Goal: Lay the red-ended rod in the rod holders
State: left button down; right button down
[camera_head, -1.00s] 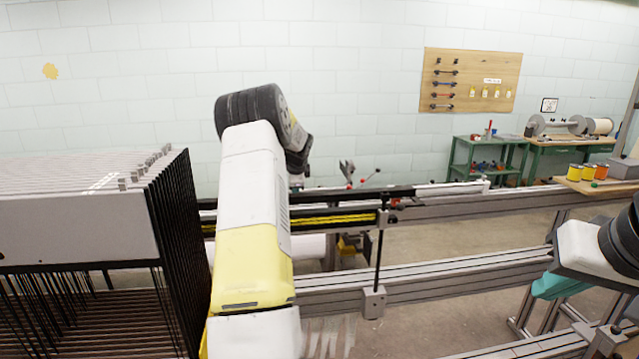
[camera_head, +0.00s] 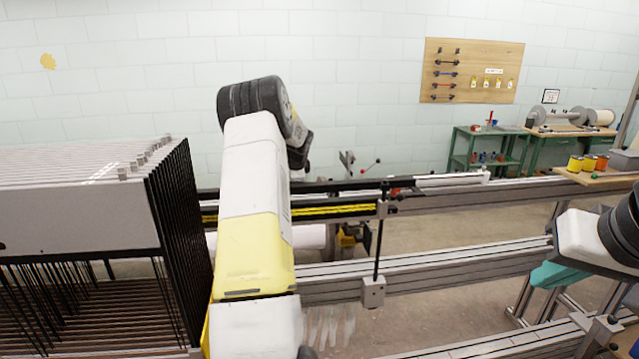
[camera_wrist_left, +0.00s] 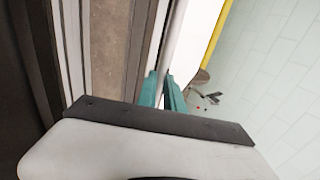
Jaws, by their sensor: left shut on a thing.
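In the left wrist view my left gripper (camera_wrist_left: 162,92) has its teal fingertips close together on a thin grey rod (camera_wrist_left: 171,45), which runs away from them along a white strip. I take it for the red-ended rod, but no red end can be made out there. In the head view my left arm, white and yellow, crosses in front of the long rails and hides its fingers. A black post (camera_head: 379,245) with a small bracket at its top stands on the rail and may be a rod holder. My right gripper (camera_head: 557,274) shows as teal fingers at the right; their gap cannot be made out.
A frame of black wires and grey bars (camera_head: 75,215) stands close at the left of my left arm. Long metal rails (camera_head: 450,258) run across the middle. Behind are a pegboard (camera_head: 471,71), a green bench (camera_head: 478,148) and yellow and orange pots (camera_head: 588,163).

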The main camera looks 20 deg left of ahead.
pick_arm(q)
jog(key=shift+f, duration=0.2)
jog(key=c, duration=1.4)
grip_release()
